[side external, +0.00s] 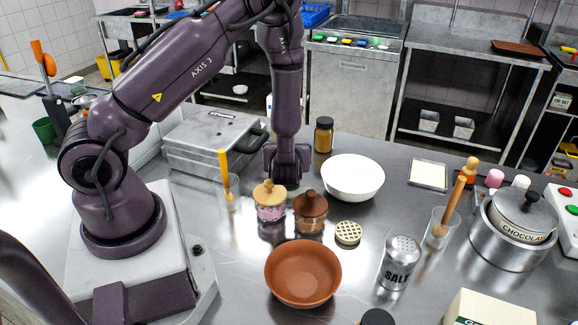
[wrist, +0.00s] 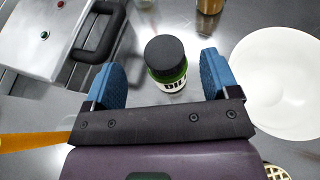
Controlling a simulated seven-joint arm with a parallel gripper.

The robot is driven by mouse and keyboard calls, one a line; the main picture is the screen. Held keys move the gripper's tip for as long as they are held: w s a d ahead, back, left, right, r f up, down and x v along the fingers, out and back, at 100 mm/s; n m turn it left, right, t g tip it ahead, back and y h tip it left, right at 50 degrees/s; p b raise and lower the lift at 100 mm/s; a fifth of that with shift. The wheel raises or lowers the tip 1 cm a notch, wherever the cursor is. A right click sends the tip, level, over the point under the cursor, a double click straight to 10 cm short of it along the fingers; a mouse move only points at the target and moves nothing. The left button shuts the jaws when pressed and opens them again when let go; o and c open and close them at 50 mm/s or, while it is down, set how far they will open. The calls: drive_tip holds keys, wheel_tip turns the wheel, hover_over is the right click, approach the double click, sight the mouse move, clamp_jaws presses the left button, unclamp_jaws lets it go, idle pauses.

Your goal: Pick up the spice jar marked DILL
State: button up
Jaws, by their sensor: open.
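The spice jar marked DILL (wrist: 166,60) stands upright on the steel counter in the wrist view. It has a black lid, green contents and a white label partly covered by my gripper's body. My gripper (wrist: 159,76) is open, with one blue finger on each side of the jar and a gap on both sides. In the side view my gripper (side external: 287,178) points down at the counter, left of the white bowl. The DILL jar is not visible there, apparently hidden by my gripper.
An amber jar with black lid (side external: 324,135) stands behind my gripper. The white bowl (side external: 353,178) is close on the right. Two wooden-lidded jars (side external: 270,203) (side external: 310,212) stand in front. A metal press (side external: 214,143) and a glass with an orange-handled tool (side external: 228,185) are left.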

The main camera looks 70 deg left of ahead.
drive_tip(key=x, duration=0.3)
drive_tip(key=f+x, duration=0.1)
drive_tip(key=x, duration=0.1)
drive_tip(key=shift+w+f, duration=0.15)
drive_tip(key=shift+c, duration=0.5)
drive_tip(key=c, duration=1)
